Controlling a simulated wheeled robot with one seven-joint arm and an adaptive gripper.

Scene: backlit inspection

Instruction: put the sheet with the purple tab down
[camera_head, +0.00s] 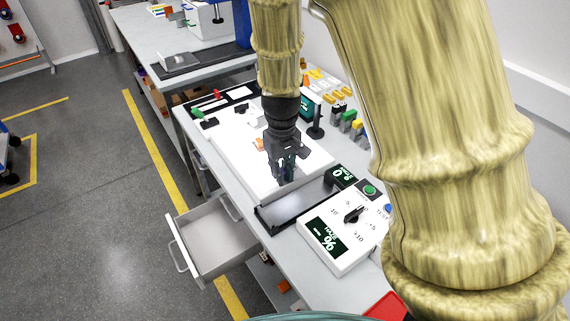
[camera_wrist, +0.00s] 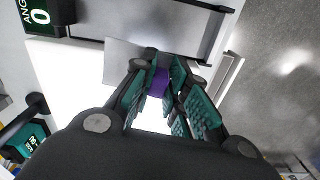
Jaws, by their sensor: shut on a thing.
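My gripper (camera_head: 284,172) is over the glowing white light panel (camera_head: 232,142), close to its end by the dark tray. In the wrist view its teal-padded fingers (camera_wrist: 160,88) are shut on the purple tab (camera_wrist: 159,81). A thin grey sheet (camera_wrist: 122,57) extends from the tab, between the panel (camera_wrist: 60,75) and the tray (camera_wrist: 185,28). The fingers hide part of the sheet, and I cannot tell whether it touches the panel. In the head view the gripper hides most of the sheet and tab.
The shallow dark tray (camera_head: 290,212) lies beside the panel, with a white control box (camera_head: 338,236) at its right. A drawer (camera_head: 212,238) stands open below the bench's left edge. A black stand (camera_head: 316,124) and several coloured blocks (camera_head: 350,122) line the back right.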

